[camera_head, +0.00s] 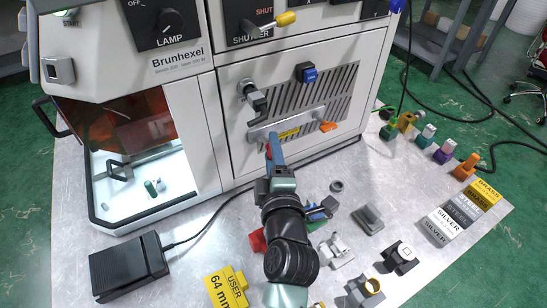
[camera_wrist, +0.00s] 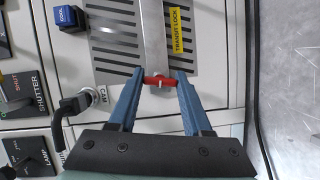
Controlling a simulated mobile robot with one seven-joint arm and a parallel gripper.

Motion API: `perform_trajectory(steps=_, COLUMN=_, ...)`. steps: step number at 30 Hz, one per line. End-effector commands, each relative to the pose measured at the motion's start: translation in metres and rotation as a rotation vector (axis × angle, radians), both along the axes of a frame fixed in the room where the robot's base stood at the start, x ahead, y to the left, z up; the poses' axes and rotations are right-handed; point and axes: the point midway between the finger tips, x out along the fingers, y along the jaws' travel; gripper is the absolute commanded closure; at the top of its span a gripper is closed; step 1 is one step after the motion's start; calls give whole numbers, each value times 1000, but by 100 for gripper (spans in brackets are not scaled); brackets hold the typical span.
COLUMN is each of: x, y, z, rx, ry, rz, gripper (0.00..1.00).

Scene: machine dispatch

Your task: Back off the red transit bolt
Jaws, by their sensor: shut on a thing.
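The red transit bolt (camera_wrist: 158,81) sits at the end of a pale metal bar (camera_wrist: 153,35) beside the yellow TRANSIT LOCK label (camera_wrist: 177,30). In the wrist view my gripper (camera_wrist: 160,76) is shut on it, one blue finger at each end of its red crosspiece. In the head view my gripper (camera_head: 273,143) reaches the left part of the bar (camera_head: 259,131) on the front of the machine.
Loose fittings, including a grey block (camera_head: 368,217), lie on the bench below. A black pedal (camera_head: 128,266) is at lower left.

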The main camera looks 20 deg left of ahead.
Motion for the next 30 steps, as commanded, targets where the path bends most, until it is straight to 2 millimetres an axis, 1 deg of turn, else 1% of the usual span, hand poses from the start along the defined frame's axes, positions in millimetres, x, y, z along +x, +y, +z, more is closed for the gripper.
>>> perform_trajectory(steps=1, x=0, y=0, z=-6, rx=-12, ry=-20, rz=1, gripper=95)
perform_trajectory(steps=18, x=0, y=0, z=-5, rx=-148, ry=-194, rz=0, gripper=95)
perform_trajectory(steps=30, x=0, y=0, z=-1, rx=-169, ry=-216, rz=-1, gripper=95)
